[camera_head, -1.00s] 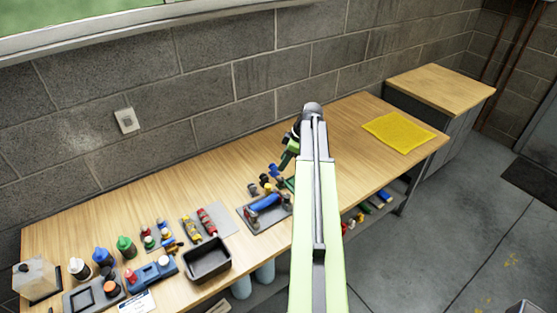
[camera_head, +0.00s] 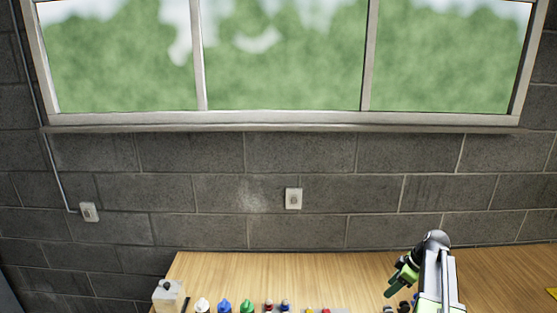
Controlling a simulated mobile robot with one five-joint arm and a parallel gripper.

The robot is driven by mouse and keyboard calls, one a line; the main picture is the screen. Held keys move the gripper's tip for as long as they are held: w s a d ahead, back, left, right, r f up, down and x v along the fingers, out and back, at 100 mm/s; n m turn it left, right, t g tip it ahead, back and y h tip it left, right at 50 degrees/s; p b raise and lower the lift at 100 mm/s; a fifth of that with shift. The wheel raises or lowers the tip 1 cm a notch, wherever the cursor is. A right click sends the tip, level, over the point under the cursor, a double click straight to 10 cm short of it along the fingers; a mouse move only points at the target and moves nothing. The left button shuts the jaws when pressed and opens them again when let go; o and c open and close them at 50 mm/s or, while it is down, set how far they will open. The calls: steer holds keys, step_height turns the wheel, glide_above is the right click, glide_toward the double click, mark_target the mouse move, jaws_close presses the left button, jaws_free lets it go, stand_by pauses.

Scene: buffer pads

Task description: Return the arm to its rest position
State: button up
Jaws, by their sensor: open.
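My arm shows at the lower right, a pale green and grey link reaching up from the bottom edge. My gripper (camera_head: 401,281) is at its end, a dark and green shape pointing down and left over the workbench. It is open, and I see nothing held in it. It is small in the view, so its fingertips are hard to make out. The lower part of the arm is cut off by the bottom edge.
The wooden workbench (camera_head: 300,265) runs along the block wall. Several bottles and small items, including a blue bottle (camera_head: 225,306) and a green bottle (camera_head: 247,306), line the bottom edge. A window (camera_head: 285,60) and a wall socket (camera_head: 293,198) are above.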

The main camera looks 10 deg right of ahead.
steer(key=a+f+n+g+b, duration=0.2)
steer(key=a+f, duration=0.1)
steer(key=a, duration=2.4)
steer(key=s+a+f+m+h, duration=0.1)
steer(key=s+a+m+h, duration=0.2)
steer(key=m, duration=0.8)
steer(key=s+a, duration=0.2)
steer(key=s, duration=0.2)
steer(key=shift+s+a+f+m+g, duration=0.15)
steer(key=shift+m+g, duration=0.25)
